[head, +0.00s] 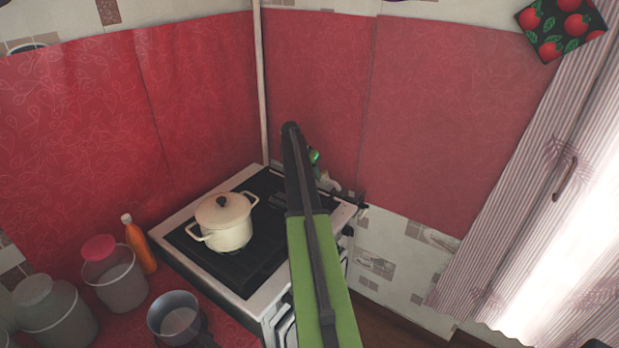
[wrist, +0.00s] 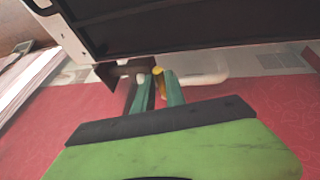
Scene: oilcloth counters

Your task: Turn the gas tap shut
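In the wrist view a small yellow handle (wrist: 157,71), apparently the gas tap's, sits by a pale pipe (wrist: 205,78) below the dark edge of the stove. My gripper (wrist: 160,80) has its two teal fingers on either side of the handle. A narrow gap seems to show between the fingers, and the handle reaches into it. I cannot tell whether either finger touches it. In the head view my arm rises in front of the stove and hides most of this spot. The pale pipe (head: 330,183) partly shows beside the arm, behind the stove's right side.
A cream lidded pot (head: 224,222) stands on the stove (head: 180,218). An orange bottle (head: 139,243), a pink-lidded jar (head: 115,285) and a grey saucepan (head: 175,315) stand on the red counter at left. The red wall (head: 440,120) rises close behind; a striped curtain (head: 520,190) hangs right.

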